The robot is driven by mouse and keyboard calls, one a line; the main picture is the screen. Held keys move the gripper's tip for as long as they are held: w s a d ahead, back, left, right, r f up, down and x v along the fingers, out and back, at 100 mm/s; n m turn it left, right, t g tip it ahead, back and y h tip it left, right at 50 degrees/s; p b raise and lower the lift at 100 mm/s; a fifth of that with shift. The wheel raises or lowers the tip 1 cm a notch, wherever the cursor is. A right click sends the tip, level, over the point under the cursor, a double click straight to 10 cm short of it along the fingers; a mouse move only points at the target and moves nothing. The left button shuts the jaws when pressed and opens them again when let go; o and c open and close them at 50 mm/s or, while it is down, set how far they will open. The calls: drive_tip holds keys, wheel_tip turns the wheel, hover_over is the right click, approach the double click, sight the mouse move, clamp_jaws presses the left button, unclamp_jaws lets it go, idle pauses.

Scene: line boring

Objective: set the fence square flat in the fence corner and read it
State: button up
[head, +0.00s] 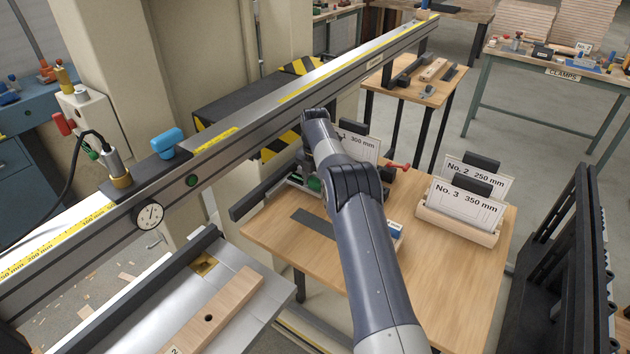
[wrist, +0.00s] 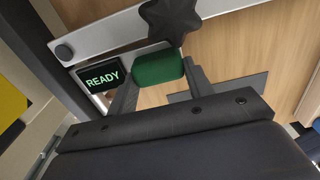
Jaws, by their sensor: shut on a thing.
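My gripper (wrist: 160,80) is shut on a green grip (wrist: 158,69), with one finger at each end of it. I take this grip to be the fence square's. A display reading READY (wrist: 99,78), a pale metal bar (wrist: 110,42) and a dark star knob (wrist: 168,17) sit close to it. In the head view the green grip (head: 314,184) shows small beside my arm, over the small wooden table; my arm hides most of the square. The dark fence (head: 125,295) stands along the grey metal table (head: 215,325) at lower left.
A wooden piece with a hole (head: 215,312) lies on the metal table. The wooden table (head: 440,275) carries a dark flat plate (head: 312,222) and a rack of cards (head: 455,228). Dark uprights (head: 570,270) stand right.

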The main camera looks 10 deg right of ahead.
drive_tip(key=shift+f, duration=0.65)
drive_tip(key=o, duration=1.4)
drive_tip(key=shift+r, duration=4)
drive_tip(key=shift+f, duration=0.15)
drive_tip(key=shift+f, duration=3.85)
